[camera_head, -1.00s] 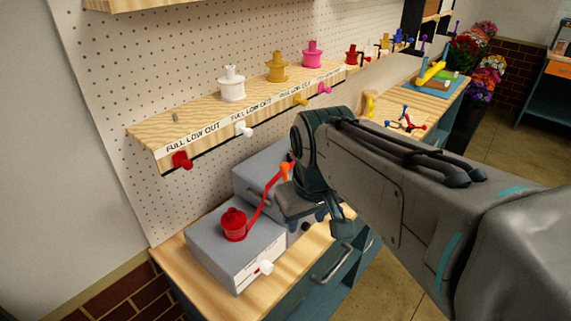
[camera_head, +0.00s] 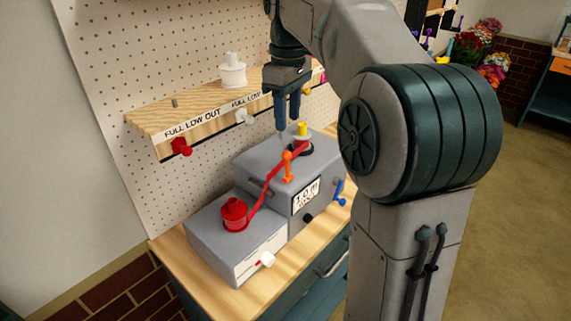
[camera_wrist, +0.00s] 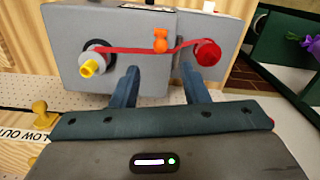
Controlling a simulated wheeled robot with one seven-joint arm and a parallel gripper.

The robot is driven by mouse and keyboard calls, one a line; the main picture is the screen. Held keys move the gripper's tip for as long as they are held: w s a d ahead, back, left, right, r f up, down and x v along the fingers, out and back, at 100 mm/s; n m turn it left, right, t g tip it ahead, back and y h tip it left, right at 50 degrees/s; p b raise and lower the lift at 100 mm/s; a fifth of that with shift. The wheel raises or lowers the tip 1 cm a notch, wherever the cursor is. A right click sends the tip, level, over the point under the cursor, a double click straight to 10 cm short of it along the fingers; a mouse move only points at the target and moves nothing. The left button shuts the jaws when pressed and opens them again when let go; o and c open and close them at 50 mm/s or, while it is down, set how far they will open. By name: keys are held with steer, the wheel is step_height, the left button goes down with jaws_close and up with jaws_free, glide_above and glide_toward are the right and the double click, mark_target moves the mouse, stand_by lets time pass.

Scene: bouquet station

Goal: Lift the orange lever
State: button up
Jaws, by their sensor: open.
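The orange lever (camera_head: 288,165) stands upright on the grey machine (camera_head: 262,160), beside the red ribbon (camera_head: 262,195). In the wrist view the orange lever (camera_wrist: 161,40) shows beyond the gap between my fingers. The lever looks apart from the fingers.
A lower grey box (camera_head: 222,245) holds the spool and has a white knob (camera_head: 266,260). A blue crank (camera_head: 339,190) is on the machine's right side.

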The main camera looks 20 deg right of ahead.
mark_target(288, 158)
step_height(288, 158, down, 13)
steer(key=shift+s+a+f, duration=0.1)
steer(key=shift+s+f, duration=0.05)
stand_by(0.4)
jaws_close()
